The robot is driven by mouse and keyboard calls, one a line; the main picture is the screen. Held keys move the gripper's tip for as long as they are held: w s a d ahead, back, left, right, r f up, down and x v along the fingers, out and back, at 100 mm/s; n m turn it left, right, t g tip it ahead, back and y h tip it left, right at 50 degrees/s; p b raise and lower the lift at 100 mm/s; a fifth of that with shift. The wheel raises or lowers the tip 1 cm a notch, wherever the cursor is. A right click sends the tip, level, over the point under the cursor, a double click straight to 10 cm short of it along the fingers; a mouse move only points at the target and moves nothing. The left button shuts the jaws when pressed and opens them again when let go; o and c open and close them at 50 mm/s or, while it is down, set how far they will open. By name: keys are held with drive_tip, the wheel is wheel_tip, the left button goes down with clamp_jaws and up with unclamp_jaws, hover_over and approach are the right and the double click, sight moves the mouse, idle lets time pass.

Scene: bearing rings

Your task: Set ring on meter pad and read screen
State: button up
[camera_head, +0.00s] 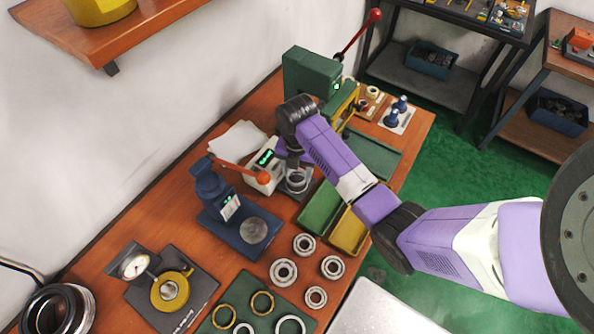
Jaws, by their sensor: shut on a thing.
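A steel ring (297,180) is at the small dark pad in front of a white meter box. The white meter (262,176) has a lit green screen (266,156), too small to read. My gripper (294,164) points down over the ring and is shut on it. The fingertips are small and partly hidden by the wrist. I cannot tell whether the ring touches the pad.
Several loose bearings (284,271) lie on the bench at the front. Green (320,208) and yellow (348,233) bins stand right of the meter. A green press (311,74) stands behind. A dial gauge (134,267) is at the left.

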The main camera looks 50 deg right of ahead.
drive_tip(key=shift+f+b, duration=0.35)
drive_tip(key=shift+f, duration=0.35)
drive_tip(key=o, duration=1.4)
drive_tip(key=shift+w+r+p, duration=0.15)
drive_tip(key=shift+r+p, duration=0.1)
drive_tip(key=shift+r, duration=1)
drive_tip(key=shift+w+r+p, duration=0.1)
drive_tip(key=shift+r+p, duration=0.1)
drive_tip(key=shift+r, duration=1.05)
drive_tip(key=shift+s+r, duration=0.2)
drive_tip(key=shift+r, duration=0.85)
